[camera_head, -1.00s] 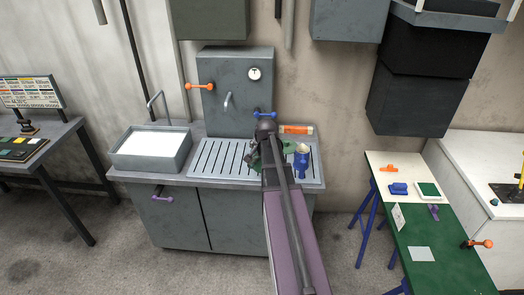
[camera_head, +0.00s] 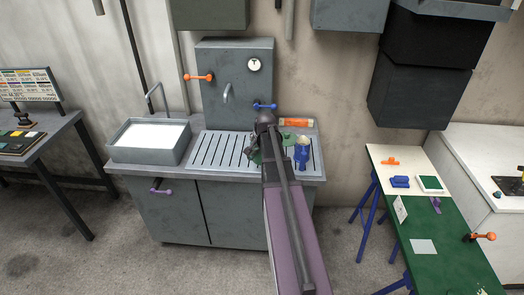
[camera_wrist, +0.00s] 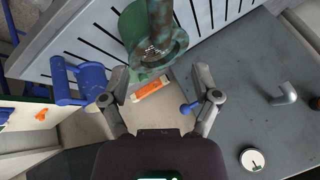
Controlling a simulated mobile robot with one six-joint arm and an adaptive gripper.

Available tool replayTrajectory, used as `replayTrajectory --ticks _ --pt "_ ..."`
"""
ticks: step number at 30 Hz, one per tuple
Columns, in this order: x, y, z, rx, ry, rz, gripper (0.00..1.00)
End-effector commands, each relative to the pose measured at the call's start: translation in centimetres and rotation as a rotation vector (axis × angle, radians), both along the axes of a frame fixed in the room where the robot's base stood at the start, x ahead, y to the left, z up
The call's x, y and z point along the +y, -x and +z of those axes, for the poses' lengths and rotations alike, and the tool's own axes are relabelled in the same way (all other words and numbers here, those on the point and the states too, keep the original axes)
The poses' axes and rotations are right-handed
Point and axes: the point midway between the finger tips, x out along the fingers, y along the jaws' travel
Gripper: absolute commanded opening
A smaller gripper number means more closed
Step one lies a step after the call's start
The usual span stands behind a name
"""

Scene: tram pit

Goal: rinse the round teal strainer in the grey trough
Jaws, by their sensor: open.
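The round teal strainer (camera_wrist: 172,58) shows in the wrist view as a mottled ring with a speckled middle and a thick dark stem, just beyond my fingertips. In the head view only green parts (camera_head: 288,137) show beside my arm on the ribbed drainboard; I cannot tell which belong to it. My gripper (camera_wrist: 162,82) is open with its fingers wide apart and nothing between their tips. In the head view my arm largely hides it. The grey trough (camera_head: 142,157) stands at the left end of the counter, with a white surface inside.
A wall panel (camera_head: 230,65) with a spout, an orange handle and a blue handle (camera_head: 265,106) rises behind. A green-topped table stands right.

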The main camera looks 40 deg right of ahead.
Motion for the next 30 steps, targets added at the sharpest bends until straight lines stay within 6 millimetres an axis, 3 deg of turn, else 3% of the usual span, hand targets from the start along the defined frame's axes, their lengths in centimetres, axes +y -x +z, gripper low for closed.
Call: replayTrajectory --ticks 15,30 --pt "-0.8 -2.3 -4.0 0.0 0.0 0.0 0.8" --pt "-0.9 -2.5 -4.3 0.0 0.0 0.0 0.8"
